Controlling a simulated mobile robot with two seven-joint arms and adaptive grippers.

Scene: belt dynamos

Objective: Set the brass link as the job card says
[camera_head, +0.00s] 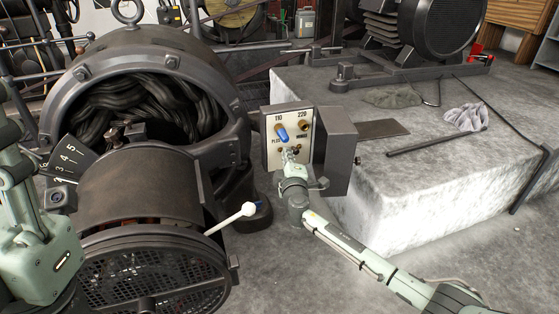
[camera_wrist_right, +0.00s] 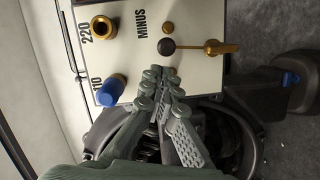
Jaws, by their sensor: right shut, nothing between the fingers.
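The brass link (camera_wrist_right: 225,48) is a short bar on the pale panel (camera_head: 269,158). In the right wrist view it runs from a dark round knob toward the panel's lower edge, roughly at right angles to the line between the plus and minus sides. A brass stud (camera_wrist_right: 168,28) shows by the MINUS label. My right gripper (camera_wrist_right: 162,82) is shut and empty, its tips close to the panel beside the knob, on the 110 side. Its fingers hide the PLUS side. I cannot tell whether they touch anything. In the head view this gripper (camera_head: 290,156) covers most of the link.
A blue plug (camera_head: 282,134) sits at 110; the brass 220 socket (camera_head: 305,126) is empty. The panel's open grey door (camera_head: 339,158) stands right. A white-knobbed lever (camera_head: 248,209) juts from the dynamo (camera_head: 140,185) at left. A cloth (camera_head: 465,118) lies on the concrete block (camera_head: 410,185).

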